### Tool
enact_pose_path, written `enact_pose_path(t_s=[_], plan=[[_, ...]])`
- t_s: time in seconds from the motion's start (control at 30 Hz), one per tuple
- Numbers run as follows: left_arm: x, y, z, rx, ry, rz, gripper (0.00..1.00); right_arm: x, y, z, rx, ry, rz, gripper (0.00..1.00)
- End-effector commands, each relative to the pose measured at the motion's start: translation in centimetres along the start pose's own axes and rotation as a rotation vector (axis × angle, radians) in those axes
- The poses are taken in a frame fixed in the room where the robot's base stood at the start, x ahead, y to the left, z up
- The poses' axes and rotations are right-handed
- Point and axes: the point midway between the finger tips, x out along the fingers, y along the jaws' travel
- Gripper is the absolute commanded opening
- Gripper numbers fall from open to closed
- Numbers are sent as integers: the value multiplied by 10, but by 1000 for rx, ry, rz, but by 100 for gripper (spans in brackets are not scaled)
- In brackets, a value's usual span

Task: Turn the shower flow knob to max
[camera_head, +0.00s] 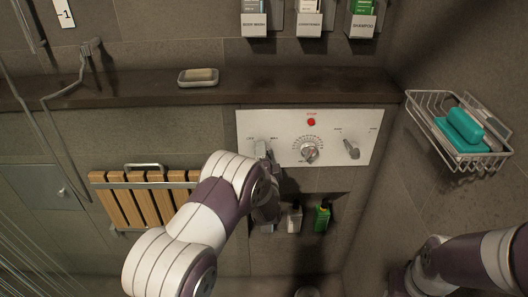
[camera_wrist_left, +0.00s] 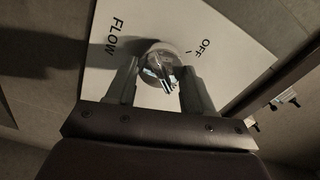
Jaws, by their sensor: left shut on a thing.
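The white control panel (camera_head: 355,120) is on the back wall and carries a row of knobs. The flow knob (camera_wrist_left: 158,58) is round and shiny in the left wrist view, between the words FLOW and OFF on the panel. My left gripper (camera_wrist_left: 161,70) has one finger on each side of this knob and is shut on it. In the head view my left gripper (camera_head: 263,155) is at the panel's left knob, and my arm and gripper hide most of that knob. My right arm shows at the lower right of the head view, with its gripper out of view.
A dark ledge (camera_head: 130,92) with a soap dish (camera_head: 198,82) runs above the panel. A wire basket (camera_head: 470,155) with teal items hangs on the right wall. Bottles (camera_head: 322,215) stand in a niche below. A folded wooden seat (camera_head: 125,203) is on the left.

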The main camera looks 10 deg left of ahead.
Motion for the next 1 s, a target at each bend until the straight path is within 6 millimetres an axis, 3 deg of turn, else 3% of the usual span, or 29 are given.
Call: enact_pose_path(t_s=[0.3,0.8,0.83,0.9,1.0], plan=[[1,-4,-1,96,-1,-9,22,-5,0,-1,0,0,0,38],[2,-5,0,112,-2,-12,22,-5,0,-1,0,0,0,38],[2,-5,0,112,-2,-12,55,-5,0,-1,0,0,0,38],[2,-4,0,112,-2,-11,78,-5,0,-1,0,0,0,38],[1,-3,0,112,-2,-8,78,-5,0,-1,0,0,0,38]])
